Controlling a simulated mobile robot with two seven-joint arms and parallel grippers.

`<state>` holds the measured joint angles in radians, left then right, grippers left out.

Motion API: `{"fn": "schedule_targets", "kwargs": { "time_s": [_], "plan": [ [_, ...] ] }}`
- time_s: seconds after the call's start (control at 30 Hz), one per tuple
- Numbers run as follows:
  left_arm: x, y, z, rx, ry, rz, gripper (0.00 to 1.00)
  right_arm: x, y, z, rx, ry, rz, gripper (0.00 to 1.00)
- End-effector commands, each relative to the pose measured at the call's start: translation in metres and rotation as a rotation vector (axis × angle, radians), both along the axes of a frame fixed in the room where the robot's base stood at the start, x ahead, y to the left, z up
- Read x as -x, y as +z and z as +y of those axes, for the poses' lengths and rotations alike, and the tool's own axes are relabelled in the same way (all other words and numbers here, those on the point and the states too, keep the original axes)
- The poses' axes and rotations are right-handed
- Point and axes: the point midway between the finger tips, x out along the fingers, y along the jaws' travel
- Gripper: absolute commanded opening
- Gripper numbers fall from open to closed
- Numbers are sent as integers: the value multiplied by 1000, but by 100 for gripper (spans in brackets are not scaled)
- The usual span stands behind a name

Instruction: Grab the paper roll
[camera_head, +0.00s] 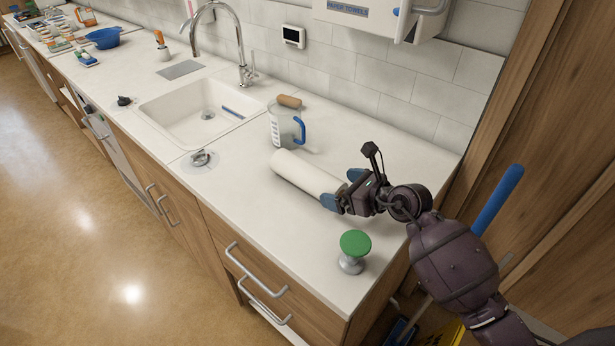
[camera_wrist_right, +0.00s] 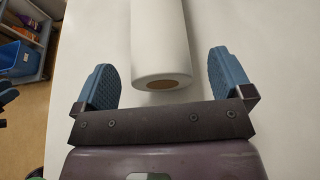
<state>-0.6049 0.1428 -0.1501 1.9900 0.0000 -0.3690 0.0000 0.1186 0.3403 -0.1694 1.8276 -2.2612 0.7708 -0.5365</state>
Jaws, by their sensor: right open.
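The white paper roll (camera_head: 306,176) lies on its side on the counter, to the right of the sink. My right gripper (camera_head: 342,188) is at the roll's near right end, with its blue fingers open and spread to either side of that end. In the right wrist view, the roll (camera_wrist_right: 160,45) sits between the two open fingers of the right gripper (camera_wrist_right: 160,82), with a gap on both sides. The roll's end with its brown core faces the palm.
A clear jug with a blue handle (camera_head: 284,126) stands just behind the roll, near a brown cylinder (camera_head: 289,101). A green-topped knob-like object (camera_head: 355,244) stands near the counter's front edge. The sink (camera_head: 200,112) is to the left. A towel dispenser (camera_head: 380,15) hangs on the wall.

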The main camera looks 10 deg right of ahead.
Motion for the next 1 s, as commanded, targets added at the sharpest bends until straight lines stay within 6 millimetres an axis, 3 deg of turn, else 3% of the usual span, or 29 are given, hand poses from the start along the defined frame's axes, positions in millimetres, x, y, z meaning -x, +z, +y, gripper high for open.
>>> {"fn": "schedule_targets", "kwargs": {
  "time_s": [0.23,0.57,0.9,1.0],
  "plan": [
    [-3,0,-1,0,-2,-6,43,-22,-14,20,-2,1,-1,98],
    [-5,1,-1,0,-2,-8,43,-27,-17,23,-1,1,-1,98],
    [-2,-1,0,1,-1,-3,43,-26,-17,23,-2,1,0,47],
    [1,-2,0,0,0,1,43,-27,-16,23,-2,0,-2,38]
  ]
}}
